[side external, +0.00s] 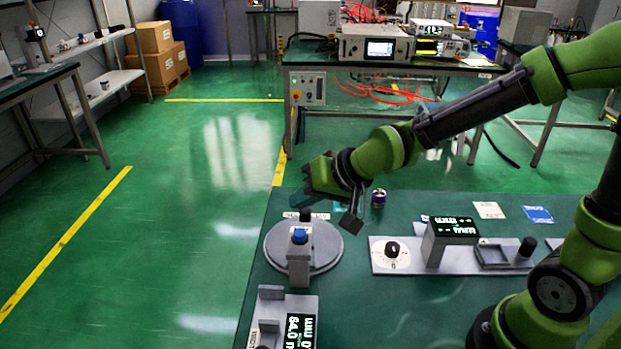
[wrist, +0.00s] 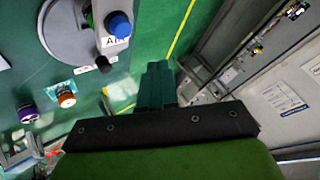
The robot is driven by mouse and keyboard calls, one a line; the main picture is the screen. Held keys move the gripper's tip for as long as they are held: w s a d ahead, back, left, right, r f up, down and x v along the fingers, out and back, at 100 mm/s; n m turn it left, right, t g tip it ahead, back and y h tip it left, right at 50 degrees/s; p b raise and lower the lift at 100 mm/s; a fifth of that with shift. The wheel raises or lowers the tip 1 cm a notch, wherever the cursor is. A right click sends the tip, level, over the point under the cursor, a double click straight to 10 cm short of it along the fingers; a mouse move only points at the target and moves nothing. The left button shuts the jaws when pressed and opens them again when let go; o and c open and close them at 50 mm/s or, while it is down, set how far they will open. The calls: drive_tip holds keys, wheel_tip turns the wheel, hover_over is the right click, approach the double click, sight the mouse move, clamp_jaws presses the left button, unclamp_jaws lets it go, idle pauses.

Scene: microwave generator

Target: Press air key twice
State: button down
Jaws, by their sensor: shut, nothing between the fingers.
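The air key is a blue round button (side external: 300,236) on a grey post at the front of a round grey plate (side external: 335,262). In the wrist view the blue button (wrist: 119,25) is at the upper left, beside a white label (wrist: 113,42) of which "AI" is readable. My gripper (wrist: 158,68) shows its dark green fingers together, with nothing between them. They are right of and apart from the button, over the floor in that view. In the side view my gripper is tilted above and behind the plate; its fingertips are hard to make out.
A black knob (side external: 306,214) stands behind the blue button. A grey panel with a dial (side external: 392,250) and display (side external: 454,227) lies to the right. Another display unit (side external: 300,331) is at the front. A small purple-banded cylinder (side external: 379,197) stands near my wrist.

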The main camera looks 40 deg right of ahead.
sight(305, 233)
drive_tip(key=shift+f, duration=2.1)
drive_tip(key=shift+f, duration=0.1)
idle(0.4)
drive_tip(key=shift+f, duration=0.35)
drive_tip(key=shift+f, duration=0.55)
idle(0.8)
drive_tip(key=shift+r, duration=1)
drive_tip(key=shift+r, duration=2.5)
